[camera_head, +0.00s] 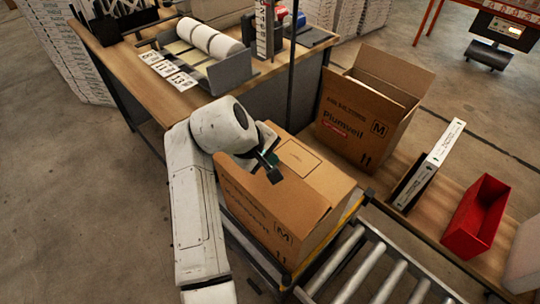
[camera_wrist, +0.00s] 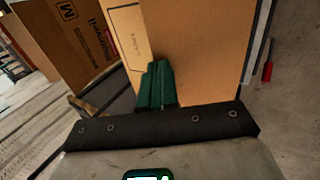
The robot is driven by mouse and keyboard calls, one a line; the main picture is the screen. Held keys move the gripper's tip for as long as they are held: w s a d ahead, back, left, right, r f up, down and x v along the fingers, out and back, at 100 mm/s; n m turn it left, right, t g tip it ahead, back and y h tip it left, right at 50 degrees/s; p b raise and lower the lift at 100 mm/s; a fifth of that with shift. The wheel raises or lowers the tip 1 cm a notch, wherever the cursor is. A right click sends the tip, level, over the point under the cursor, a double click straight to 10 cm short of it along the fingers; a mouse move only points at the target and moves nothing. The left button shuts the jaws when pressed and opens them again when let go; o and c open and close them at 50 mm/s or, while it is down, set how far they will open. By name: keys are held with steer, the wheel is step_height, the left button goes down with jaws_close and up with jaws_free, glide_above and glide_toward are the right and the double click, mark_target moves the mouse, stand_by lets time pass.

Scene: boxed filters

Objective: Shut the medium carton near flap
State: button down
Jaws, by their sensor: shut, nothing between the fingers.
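The medium carton (camera_head: 318,183) is a brown box marked M at the end of the roller conveyor. Its top looks mostly covered, and the panel with a printed rectangle lies over the far part. The near flap (camera_head: 290,197) appears folded down over the near part; I cannot tell whether it lies fully flat. My gripper (camera_head: 272,172) is shut and empty, at the carton's top close to the near flap. In the wrist view the green fingers (camera_wrist: 157,85) are together against the brown cardboard (camera_wrist: 200,50); whether they touch it is unclear.
A second M carton (camera_head: 350,120) stands behind with flaps up. A red bin (camera_head: 476,215) and a white boxed filter (camera_head: 428,165) are at right. Rollers (camera_head: 365,270) run in front. A workbench (camera_head: 150,85) with rolls and a dark post (camera_head: 292,70) stands behind.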

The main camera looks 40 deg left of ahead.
steer(key=shift+w+r+g+p, duration=0.1)
steer(key=shift+w+g+p, duration=0.2)
steer(key=shift+p, duration=0.25)
steer(key=shift+w+g+p, duration=0.2)
steer(key=shift+g+p, duration=0.1)
steer(key=shift+p, duration=0.15)
steer(key=shift+w+d+f+g, duration=0.1)
steer(key=shift+w+f+g, duration=0.2)
steer(key=shift+f+g, duration=0.3)
steer(key=shift+w+f+g, duration=0.3)
steer(key=shift+f+g, duration=0.2)
steer(key=shift+f, duration=0.15)
steer(key=shift+w+f+g, duration=0.3)
steer(key=shift+w+f, duration=0.05)
steer(key=shift+f, duration=0.4)
steer(key=shift+r, duration=0.15)
steer(key=shift+r+p, duration=0.7)
steer(key=shift+p, duration=0.15)
steer(key=shift+r, duration=0.1)
